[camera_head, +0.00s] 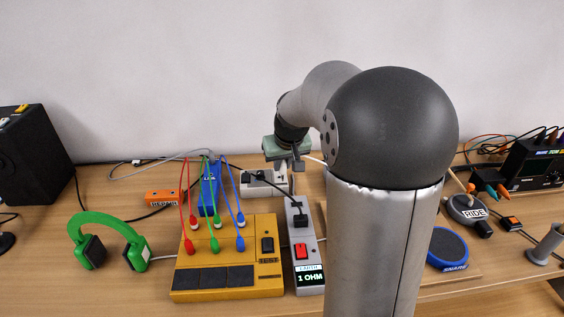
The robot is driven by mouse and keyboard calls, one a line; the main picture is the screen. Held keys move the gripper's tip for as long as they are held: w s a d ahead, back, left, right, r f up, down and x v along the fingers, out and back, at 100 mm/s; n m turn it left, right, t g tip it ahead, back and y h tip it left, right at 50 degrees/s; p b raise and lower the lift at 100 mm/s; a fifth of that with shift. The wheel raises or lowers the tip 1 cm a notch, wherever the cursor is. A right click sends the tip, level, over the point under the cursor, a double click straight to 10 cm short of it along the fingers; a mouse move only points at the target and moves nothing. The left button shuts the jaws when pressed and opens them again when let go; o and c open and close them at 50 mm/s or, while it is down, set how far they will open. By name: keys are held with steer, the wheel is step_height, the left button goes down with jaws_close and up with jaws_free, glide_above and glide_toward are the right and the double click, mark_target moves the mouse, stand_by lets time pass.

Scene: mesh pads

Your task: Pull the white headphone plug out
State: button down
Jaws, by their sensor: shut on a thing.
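My gripper (285,160) points down at the back middle of the table, over a white-grey box (264,185). Its fingers are small in this view and partly hidden by the gripper body. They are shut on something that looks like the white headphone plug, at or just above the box. A white cable (315,159) runs off to the right of the gripper, behind my arm. I cannot tell whether the plug is still seated. Green headphones (108,226) stand at the left, with a pale cable by the yellow box.
A yellow pad box (228,275) with red, green and blue leads stands in front. A grey power strip (306,262) with a black plug is beside it. A blue box (209,190) and an orange box (163,197) lie left of my gripper. My arm hides the table's right middle.

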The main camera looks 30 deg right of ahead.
steer(key=shift+r+p, duration=1.6)
steer(key=shift+r, duration=0.85)
steer(key=shift+r, duration=0.1)
steer(key=shift+r+p, duration=0.95)
steer(key=shift+r, duration=0.5)
